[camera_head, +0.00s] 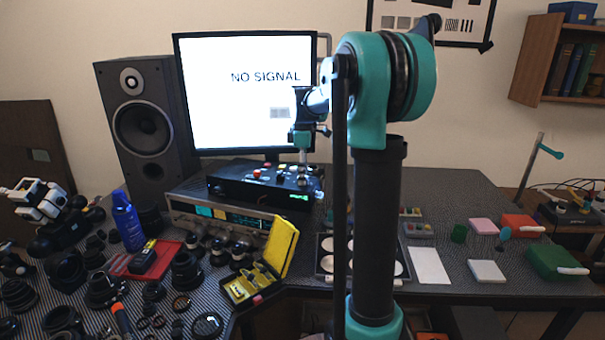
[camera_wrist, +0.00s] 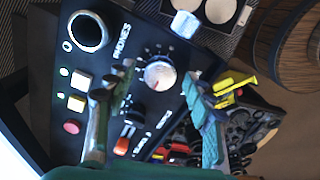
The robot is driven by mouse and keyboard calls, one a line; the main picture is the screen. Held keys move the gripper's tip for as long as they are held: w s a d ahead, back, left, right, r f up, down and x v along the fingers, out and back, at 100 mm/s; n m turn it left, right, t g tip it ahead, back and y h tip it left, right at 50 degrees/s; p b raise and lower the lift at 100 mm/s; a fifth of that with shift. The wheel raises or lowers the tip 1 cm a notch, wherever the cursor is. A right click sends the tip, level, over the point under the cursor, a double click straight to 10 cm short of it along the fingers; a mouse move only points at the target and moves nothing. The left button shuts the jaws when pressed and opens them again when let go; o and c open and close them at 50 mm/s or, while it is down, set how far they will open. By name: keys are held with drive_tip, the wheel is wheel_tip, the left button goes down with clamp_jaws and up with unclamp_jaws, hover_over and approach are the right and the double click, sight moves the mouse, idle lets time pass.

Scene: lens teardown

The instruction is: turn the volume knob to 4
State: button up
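The black control box (camera_head: 232,186) stands in front of the monitor in the head view. In the wrist view its panel (camera_wrist: 107,58) fills the middle. The volume knob (camera_wrist: 160,73), with a silver-white face and a ring of scale marks, is between and just beyond the fingertips; its setting is too small to read. My gripper (camera_wrist: 157,84) is open, with one finger on each side of the knob; I cannot tell whether either touches it. In the head view my gripper (camera_head: 303,177) points down at the box's right part, where the knob is not clearly visible.
The panel also has a PHONES socket (camera_wrist: 88,32), lit buttons (camera_wrist: 77,103), a red button (camera_wrist: 72,126) and an orange-capped slider (camera_wrist: 121,147). The monitor (camera_head: 240,100) stands close behind; a yellow case (camera_head: 281,246) is in front.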

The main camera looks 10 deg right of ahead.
drive_tip(key=c, duration=1.1)
drive_tip(key=shift+m, duration=0.3)
drive_tip(key=m, duration=0.4)
drive_tip(key=shift+m, duration=0.3)
drive_tip(key=m, duration=0.4)
drive_tip(key=shift+m, duration=0.3)
drive_tip(key=m, duration=0.3)
drive_tip(key=shift+m, duration=0.3)
drive_tip(key=m, duration=0.3)
drive_tip(key=shift+m, duration=0.3)
drive_tip(key=m, duration=0.6)
drive_tip(key=shift+m, duration=0.3)
